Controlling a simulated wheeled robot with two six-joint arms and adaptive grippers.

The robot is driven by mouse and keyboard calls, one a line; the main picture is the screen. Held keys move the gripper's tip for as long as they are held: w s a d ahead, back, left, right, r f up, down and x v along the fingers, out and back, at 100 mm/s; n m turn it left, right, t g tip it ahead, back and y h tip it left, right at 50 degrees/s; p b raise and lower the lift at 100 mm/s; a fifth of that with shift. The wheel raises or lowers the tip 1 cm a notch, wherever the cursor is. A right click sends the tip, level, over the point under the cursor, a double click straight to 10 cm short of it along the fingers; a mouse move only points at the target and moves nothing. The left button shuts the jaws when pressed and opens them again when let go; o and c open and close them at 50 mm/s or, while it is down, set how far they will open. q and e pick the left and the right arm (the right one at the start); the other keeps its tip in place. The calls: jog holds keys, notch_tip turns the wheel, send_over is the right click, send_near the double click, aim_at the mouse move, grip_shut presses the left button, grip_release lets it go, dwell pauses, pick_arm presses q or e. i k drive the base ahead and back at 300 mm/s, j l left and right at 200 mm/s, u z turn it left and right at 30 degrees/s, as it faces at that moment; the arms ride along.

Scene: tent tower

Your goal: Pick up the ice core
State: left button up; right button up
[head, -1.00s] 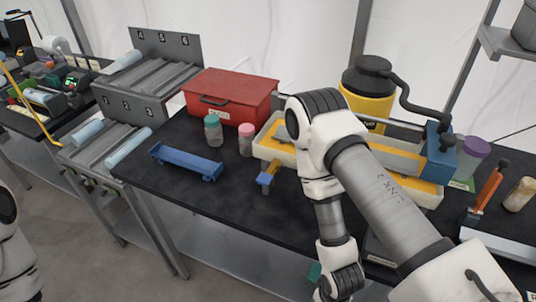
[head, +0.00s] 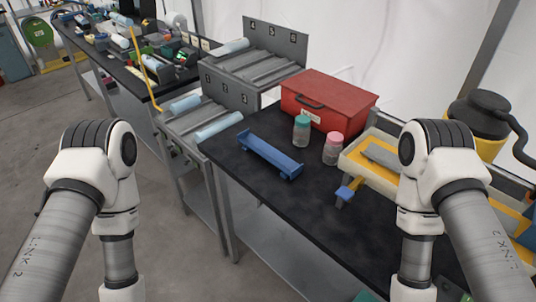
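Pale blue cylinders that look like ice cores lie in a grey slotted rack. One core (head: 218,125) lies at the front of the lower tier, and another core (head: 185,104) lies to its left. A third core (head: 233,46) lies on the upper tier. An empty blue cradle (head: 270,153) sits on the black table. Which core the task means, I cannot tell. Both my arms show in the head view, left and right, hanging downward, well apart from the rack. Both grippers are below the picture's edge and out of view.
A black table (head: 258,198) holds a red box (head: 327,100), a green-lidded jar (head: 301,131), a pink-lidded jar (head: 333,148) and a cream tray with yellow parts (head: 357,160). A cluttered bench stands behind at the left. Grey floor (head: 40,130) is clear at the left.

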aim_at(79, 18)
jog(key=u, duration=1.25)
jog(key=i+u, duration=0.3)
jog(key=i, duration=2.1)
jog(key=i+j, duration=0.1)
jog(key=i, duration=3.95)
jog(key=i+j+z, duration=0.15)
jog(key=i, duration=1.1)
jog(key=i+j+z, duration=0.1)
jog(key=i, duration=0.5)
jog(key=i+j, duration=0.25)
jog(key=i, duration=0.35)
jog(key=i+l+z, duration=0.05)
